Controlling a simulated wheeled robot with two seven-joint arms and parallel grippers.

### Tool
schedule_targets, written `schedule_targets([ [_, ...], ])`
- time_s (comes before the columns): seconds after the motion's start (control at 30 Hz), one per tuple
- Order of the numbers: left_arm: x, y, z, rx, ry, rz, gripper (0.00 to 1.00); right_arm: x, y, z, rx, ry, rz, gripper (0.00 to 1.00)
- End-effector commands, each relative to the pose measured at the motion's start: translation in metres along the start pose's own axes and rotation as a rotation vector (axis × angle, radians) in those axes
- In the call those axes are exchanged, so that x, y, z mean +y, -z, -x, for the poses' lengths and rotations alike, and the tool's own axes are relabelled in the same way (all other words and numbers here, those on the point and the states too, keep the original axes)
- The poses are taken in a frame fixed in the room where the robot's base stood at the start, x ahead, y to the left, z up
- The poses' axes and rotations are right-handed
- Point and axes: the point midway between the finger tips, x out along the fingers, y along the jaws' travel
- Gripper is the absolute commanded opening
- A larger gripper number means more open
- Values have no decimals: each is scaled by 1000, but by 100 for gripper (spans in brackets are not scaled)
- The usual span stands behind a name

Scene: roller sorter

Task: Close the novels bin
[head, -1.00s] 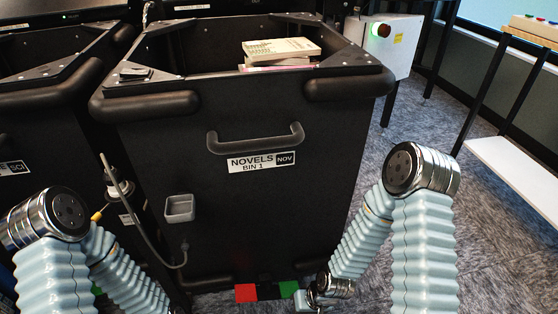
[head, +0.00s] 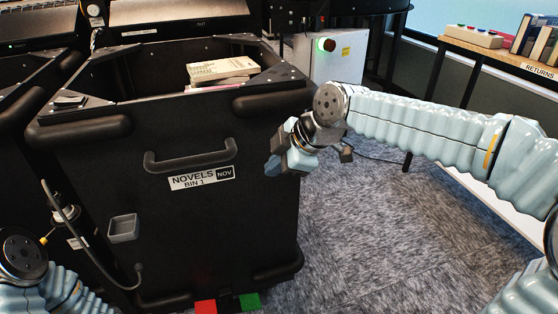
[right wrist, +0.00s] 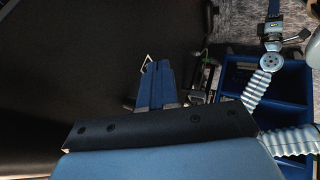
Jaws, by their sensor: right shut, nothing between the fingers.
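The novels bin (head: 215,215) is a large black box with rounded bumpers, a front handle (head: 190,156) and a label reading "NOVELS BIN 1" (head: 202,178). Its top is open, and a few books (head: 222,68) show inside near the right rim. My right gripper (head: 281,163) is shut and empty, in front of the bin's right front edge, right of the handle. I cannot tell whether it touches the bin. In the right wrist view its blue fingers (right wrist: 156,82) are together beside a dark surface. My left arm shows at lower left, its gripper out of frame.
A red pedal (head: 205,306) and a green pedal (head: 249,301) lie at the bin's foot. A hose and a grey cup (head: 123,228) are on its left front. A white box with a green light (head: 330,70) and a returns shelf (head: 515,62) stand right.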

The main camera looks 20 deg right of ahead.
Motion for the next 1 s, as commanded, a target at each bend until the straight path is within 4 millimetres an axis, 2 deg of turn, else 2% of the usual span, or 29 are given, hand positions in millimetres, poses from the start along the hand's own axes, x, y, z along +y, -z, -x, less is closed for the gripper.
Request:
schedule_targets([
  [0.1,0,0,0,0,0,0,43,-1,0,-28,-1,5,-1,0],
  [0.27,-1,0,0,0,1,0,43,-1,0,-61,-1,5,-1,0],
  [0.3,0,0,2,0,0,0,43,4,0,-65,-1,3,-3,0],
  [0.53,5,-1,7,-3,-3,-3,43,30,0,-77,0,1,-4,0],
  [1.0,5,-2,7,-4,-4,-4,43,36,0,-80,-1,0,-3,0],
])
